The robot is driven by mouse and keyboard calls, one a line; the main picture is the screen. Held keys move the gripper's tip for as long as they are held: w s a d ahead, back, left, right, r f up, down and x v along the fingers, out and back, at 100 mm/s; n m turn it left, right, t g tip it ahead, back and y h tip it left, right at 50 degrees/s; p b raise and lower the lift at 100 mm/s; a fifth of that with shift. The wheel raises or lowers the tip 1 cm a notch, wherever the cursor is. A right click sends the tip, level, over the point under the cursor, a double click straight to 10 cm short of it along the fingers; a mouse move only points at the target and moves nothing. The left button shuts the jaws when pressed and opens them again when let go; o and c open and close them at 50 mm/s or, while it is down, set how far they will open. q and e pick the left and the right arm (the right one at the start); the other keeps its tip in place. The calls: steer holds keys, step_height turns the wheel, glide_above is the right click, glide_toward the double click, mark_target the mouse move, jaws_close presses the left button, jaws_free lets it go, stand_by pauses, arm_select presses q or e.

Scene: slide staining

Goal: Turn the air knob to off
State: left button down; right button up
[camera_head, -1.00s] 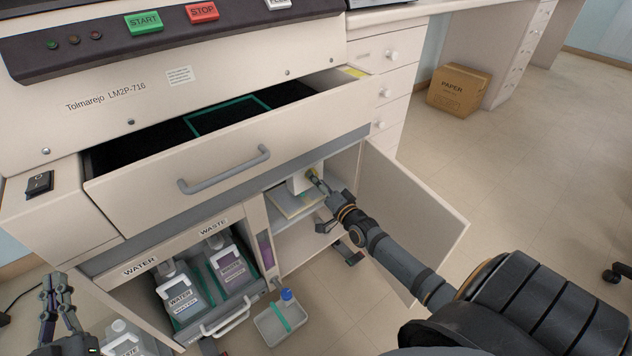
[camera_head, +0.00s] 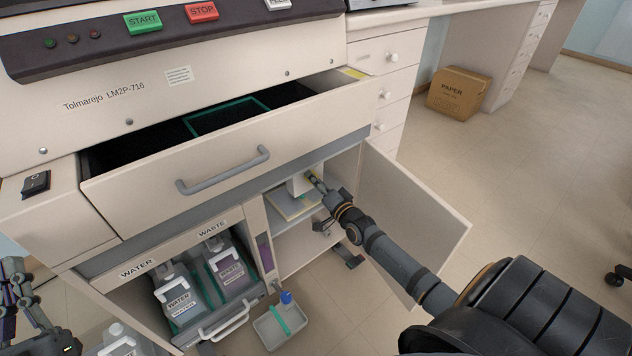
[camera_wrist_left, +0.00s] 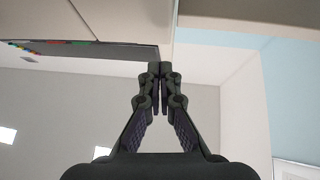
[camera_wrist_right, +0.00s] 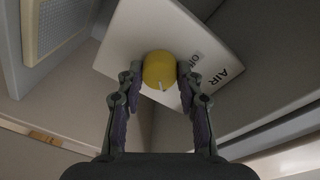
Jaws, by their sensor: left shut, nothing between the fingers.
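The yellow air knob (camera_wrist_right: 159,68) sits on a white box (camera_wrist_right: 150,28) printed AIR, with a second, partly hidden label beside the knob. The knob's pale mark points toward the bottom of the right wrist view. My right gripper (camera_wrist_right: 160,78) has one finger on each side of the knob, and both seem to touch it. In the head view this gripper (camera_head: 316,181) reaches into the open lower cabinet, at the white box (camera_head: 299,186). My left gripper (camera_head: 20,275) is at the far left, away from the knob. Its fingers (camera_wrist_left: 160,72) are together and empty.
The open cabinet door (camera_head: 415,210) stands just right of my right arm. Above is a pulled-out drawer (camera_head: 190,175). Water (camera_head: 178,298) and waste (camera_head: 232,272) bottles stand in the left compartment. A grey tray (camera_head: 268,333) is in front below.

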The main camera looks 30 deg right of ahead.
steer(key=c, duration=0.4)
